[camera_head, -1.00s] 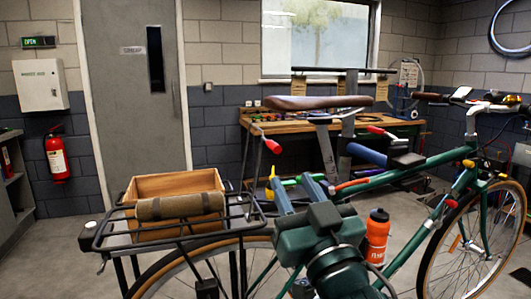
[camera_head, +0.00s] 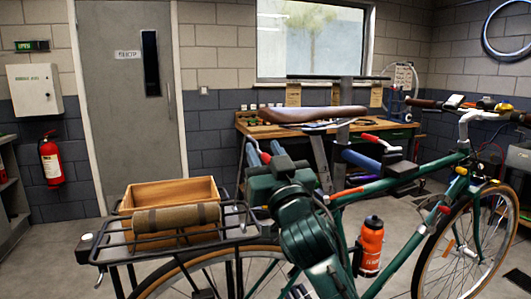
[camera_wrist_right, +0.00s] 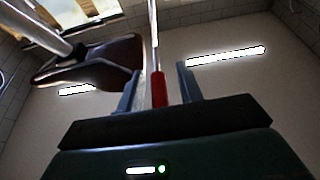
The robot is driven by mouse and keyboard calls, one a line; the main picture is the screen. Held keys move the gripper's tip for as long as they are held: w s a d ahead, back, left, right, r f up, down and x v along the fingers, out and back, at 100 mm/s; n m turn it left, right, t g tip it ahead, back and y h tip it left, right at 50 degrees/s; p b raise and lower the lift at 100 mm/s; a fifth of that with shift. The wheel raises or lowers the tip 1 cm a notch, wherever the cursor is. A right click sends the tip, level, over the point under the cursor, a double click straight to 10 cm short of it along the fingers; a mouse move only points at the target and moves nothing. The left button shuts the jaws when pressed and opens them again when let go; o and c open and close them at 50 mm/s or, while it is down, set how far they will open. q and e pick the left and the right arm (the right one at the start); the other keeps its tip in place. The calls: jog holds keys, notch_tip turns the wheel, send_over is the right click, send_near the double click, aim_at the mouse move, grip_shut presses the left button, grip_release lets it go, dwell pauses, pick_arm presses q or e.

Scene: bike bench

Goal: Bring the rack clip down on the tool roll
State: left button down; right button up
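The tool roll (camera_head: 178,218), a brown cylinder with dark straps, lies across the rear rack (camera_head: 108,246) of the green bicycle, in front of an open wooden box (camera_head: 170,192). The rack clip (camera_head: 240,168) stands raised as a thin dark rod at the right end of the rack, above and apart from the roll. My left gripper is out of view.
The brown saddle (camera_head: 310,115) is close to the right of my gripper; it also shows in the wrist view (camera_wrist_right: 95,62). A blue clamp with a red lever (camera_head: 375,140) holds the frame. An orange bottle (camera_head: 371,242) is lower right. A workbench (camera_head: 270,130) stands behind.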

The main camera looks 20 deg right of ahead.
jog(key=shift+c, duration=0.6)
grip_shut()
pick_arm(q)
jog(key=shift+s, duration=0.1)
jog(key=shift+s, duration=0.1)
pick_arm(e)
jog(key=shift+a, duration=0.1)
